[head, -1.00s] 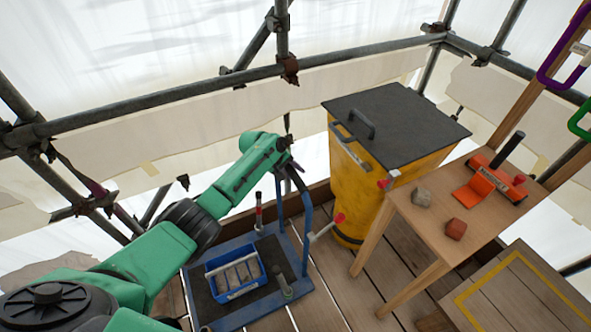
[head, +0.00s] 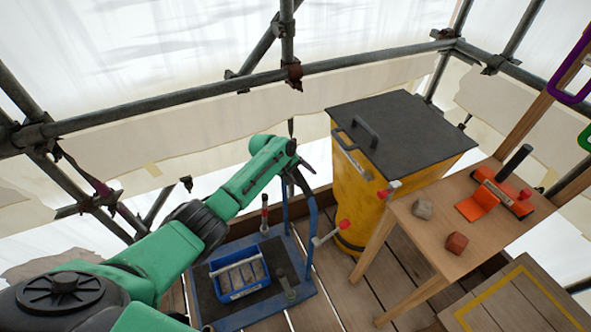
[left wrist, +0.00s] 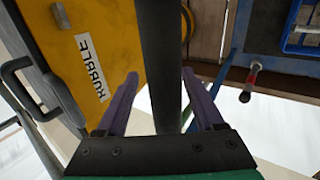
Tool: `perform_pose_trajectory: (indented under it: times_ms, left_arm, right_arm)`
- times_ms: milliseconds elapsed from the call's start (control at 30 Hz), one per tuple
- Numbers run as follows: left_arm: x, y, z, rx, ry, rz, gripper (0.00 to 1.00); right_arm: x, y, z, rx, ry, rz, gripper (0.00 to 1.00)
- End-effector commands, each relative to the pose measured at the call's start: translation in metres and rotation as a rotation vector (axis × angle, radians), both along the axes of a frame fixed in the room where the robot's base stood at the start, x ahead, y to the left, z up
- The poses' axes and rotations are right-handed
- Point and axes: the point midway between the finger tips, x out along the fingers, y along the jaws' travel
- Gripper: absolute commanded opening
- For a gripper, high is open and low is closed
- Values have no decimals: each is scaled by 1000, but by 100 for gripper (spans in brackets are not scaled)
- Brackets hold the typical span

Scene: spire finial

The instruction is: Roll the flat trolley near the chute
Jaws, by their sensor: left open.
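The flat trolley (head: 221,318) is a blue platform with a dark mat and a blue upright handle (head: 313,215). It stands on the planks left of the yellow chute (head: 360,190), which has a dark lid and a RUBBLE label (left wrist: 92,66). My left gripper (head: 304,166) is at the top of the handle. In the left wrist view its purple fingers (left wrist: 163,105) are open, with a dark bar (left wrist: 165,60) between them, seemingly the handle's grip; contact cannot be told. The trolley's corner (left wrist: 262,50) shows at upper right there. My right gripper is out of view.
A blue tray (head: 215,266) of grey blocks and a red-topped tool (head: 265,212) are on the trolley. A wooden table (head: 428,242) with stones and an orange tool (head: 480,203) stands right of the chute. Scaffold tubes (head: 200,95) run behind.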

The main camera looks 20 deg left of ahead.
Motion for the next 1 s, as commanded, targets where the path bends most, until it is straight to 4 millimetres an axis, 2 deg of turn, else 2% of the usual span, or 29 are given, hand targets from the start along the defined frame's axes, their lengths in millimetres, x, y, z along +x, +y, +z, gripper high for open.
perform_pose_trajectory:
  times_ms: [167,300,500,633,867,967,1000]
  left_arm:
    - [-11,13,27,2,-2,1,70]
    - [-22,25,51,4,-3,0,70]
    - [-42,46,91,4,-3,1,70]
    - [-51,55,110,2,-2,0,70]
    - [-55,58,117,3,1,1,70]
    - [-56,61,100,13,2,4,70]
    - [-59,64,82,26,5,8,70]
  right_arm:
    - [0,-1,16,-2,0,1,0]
    - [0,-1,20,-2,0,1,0]
    - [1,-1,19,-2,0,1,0]
    - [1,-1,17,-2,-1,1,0]
    - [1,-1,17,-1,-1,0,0]
    - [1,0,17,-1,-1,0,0]
    - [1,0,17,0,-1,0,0]
